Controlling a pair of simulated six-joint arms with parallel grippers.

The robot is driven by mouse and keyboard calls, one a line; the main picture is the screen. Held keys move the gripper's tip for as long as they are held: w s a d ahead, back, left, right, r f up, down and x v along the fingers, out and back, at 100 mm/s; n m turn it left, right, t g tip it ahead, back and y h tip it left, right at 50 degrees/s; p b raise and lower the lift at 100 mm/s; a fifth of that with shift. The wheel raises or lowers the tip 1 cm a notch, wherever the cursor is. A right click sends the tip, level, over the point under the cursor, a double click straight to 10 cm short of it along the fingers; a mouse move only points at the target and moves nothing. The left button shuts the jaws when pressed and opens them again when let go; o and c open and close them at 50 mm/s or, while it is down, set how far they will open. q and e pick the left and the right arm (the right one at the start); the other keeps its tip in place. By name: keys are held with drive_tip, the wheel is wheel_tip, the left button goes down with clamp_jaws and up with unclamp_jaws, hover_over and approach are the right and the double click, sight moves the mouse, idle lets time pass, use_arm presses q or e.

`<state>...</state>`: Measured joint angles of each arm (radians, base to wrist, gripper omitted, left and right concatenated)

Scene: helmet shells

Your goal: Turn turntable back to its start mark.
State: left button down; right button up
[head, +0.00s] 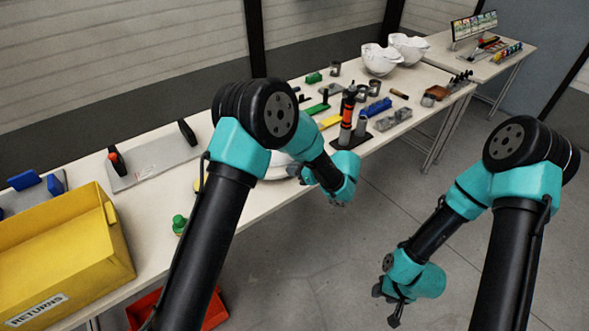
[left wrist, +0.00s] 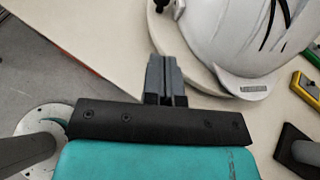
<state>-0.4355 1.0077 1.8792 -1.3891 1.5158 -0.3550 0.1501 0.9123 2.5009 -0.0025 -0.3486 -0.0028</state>
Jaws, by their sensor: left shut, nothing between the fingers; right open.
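The turntable (left wrist: 165,35) shows in the left wrist view as a pale round disc with a white helmet shell (left wrist: 222,35) on it. In the head view my left arm hides most of both; a piece of white shell (head: 277,166) shows beside the arm. A small dark part stands at the disc's rim at the top of the left wrist view. My left gripper (left wrist: 166,65) is shut and empty, its fingertips close to the disc's rim; I cannot tell if they touch. My right gripper (head: 392,306) is open over the floor, away from the table. I cannot make out a start mark.
A yellow returns bin (head: 65,250) stands at the table's left, a red bin (head: 212,312) lower down. A green-capped bottle (head: 180,224) is near the front edge. A dark stand with upright tools (head: 347,135) is right of the turntable. White shells (head: 380,58) stand at the far end.

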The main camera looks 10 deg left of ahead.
sight(270, 176)
use_arm(q)
drive_tip(key=x, duration=0.9)
drive_tip(key=shift+w+a+r, duration=0.1)
drive_tip(key=shift+a+r, duration=0.1)
drive_tip(key=shift+a, duration=0.25)
drive_tip(key=shift+w+a+f, duration=0.1)
drive_tip(key=shift+w+a, duration=0.15)
drive_tip(key=shift+a, duration=0.35)
